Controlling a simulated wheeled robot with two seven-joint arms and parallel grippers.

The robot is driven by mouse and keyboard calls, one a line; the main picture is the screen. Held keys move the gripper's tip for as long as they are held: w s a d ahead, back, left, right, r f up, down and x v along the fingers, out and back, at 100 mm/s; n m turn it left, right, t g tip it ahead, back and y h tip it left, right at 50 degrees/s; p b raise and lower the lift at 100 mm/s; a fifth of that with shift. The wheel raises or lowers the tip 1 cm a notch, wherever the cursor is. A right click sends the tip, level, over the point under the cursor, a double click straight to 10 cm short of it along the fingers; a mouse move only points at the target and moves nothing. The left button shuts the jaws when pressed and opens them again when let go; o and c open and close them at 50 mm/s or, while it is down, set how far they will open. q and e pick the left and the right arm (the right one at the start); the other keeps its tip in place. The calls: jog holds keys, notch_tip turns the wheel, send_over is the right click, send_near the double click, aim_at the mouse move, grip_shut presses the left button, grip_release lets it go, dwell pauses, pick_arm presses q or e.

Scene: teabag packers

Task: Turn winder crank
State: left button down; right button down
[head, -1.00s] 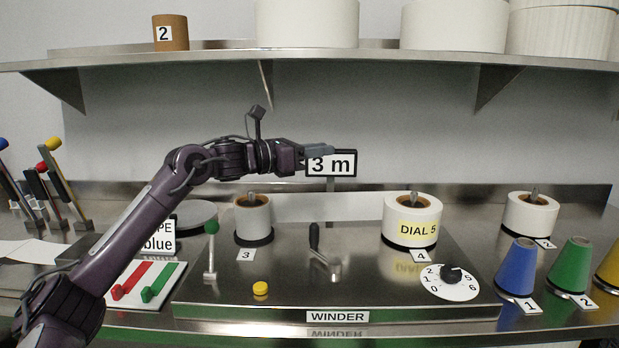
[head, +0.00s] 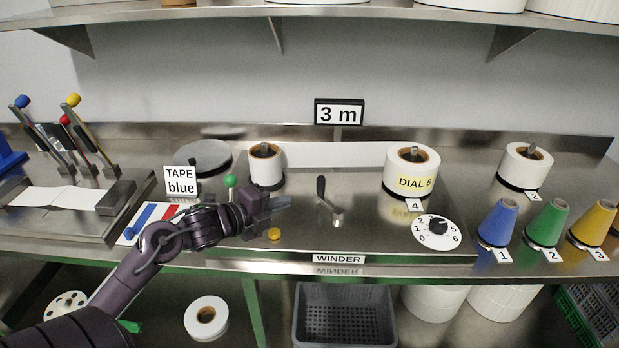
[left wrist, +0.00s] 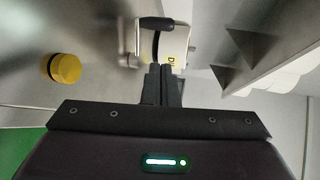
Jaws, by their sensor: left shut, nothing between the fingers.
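The winder crank (head: 327,198) stands on the steel winder plate (head: 350,238), with a black handle on a silver arm. It also shows in the left wrist view (left wrist: 158,24), beyond my fingertips. My left gripper (head: 280,203) is shut and empty, left of the crank and apart from it. The same closed fingers show in the left wrist view (left wrist: 161,78). A paper roll (head: 266,167) stands behind and left of the crank, and another roll (head: 408,180) labelled DIAL 5 stands to its right. My right gripper is out of view.
A yellow button (head: 274,234) and a green-knobbed lever (head: 230,181) are close to my left gripper. A white dial (head: 436,233) is at the plate's right. Coloured cones (head: 498,222) stand farther right. A 3 m sign (head: 339,112) rises behind the crank.

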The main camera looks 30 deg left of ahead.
aim_at(319, 188)
pick_arm(q)
jog(key=shift+s+a+f+n+y, duration=0.1)
jog(key=shift+s+a+n+y, duration=0.1)
jog(key=shift+s+a+n, duration=0.25)
jog(key=shift+s+a+f+n+y, duration=0.1)
jog(key=shift+s+a+n+y, duration=0.15)
jog(key=shift+s, duration=0.4)
jog(key=shift+g, duration=0.3)
jog(key=p+x, duration=0.1)
jog(key=x, duration=0.3)
jog(key=p+x, duration=0.1)
jog(key=x, duration=0.4)
jog(key=r+p+x, duration=0.1)
jog(key=p+x, duration=0.1)
jog(key=x, duration=0.2)
jog(key=shift+w+d, duration=0.1)
jog(key=shift+w, duration=0.5)
jog(key=shift+f, duration=0.1)
jog(key=shift+d, duration=0.1)
